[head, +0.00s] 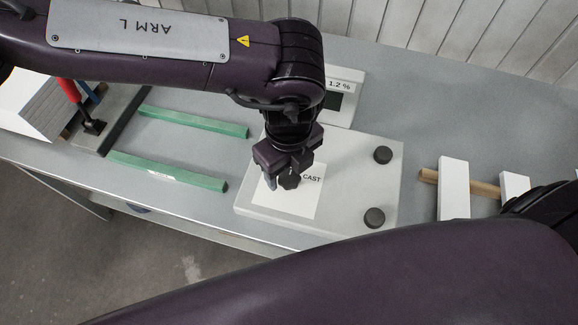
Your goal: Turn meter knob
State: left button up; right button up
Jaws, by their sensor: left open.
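The meter is a light grey box (350,180) on the bench, with a white label reading "CAST" (305,200). A dark knob (290,182) shows on the label, partly hidden by my left gripper. My left gripper (281,180) points down over the knob with its jaws open. One finger shows left of the knob; I cannot tell whether it touches. A display box (347,84) behind reads "1.2 %" and is partly hidden by my left arm. My right arm crosses the bottom; its gripper is not in view.
Two round dark knobs (383,155) (374,217) are at the meter box's right end. Two green bars (168,171) lie left of it. A red-handled clamp (70,91) is at far left. White blocks (453,188) with a wooden rod (484,189) are at right.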

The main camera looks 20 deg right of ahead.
pick_arm(q)
jog(key=shift+f, duration=0.8)
jog(key=c, duration=1)
jog(key=shift+o, duration=0.2)
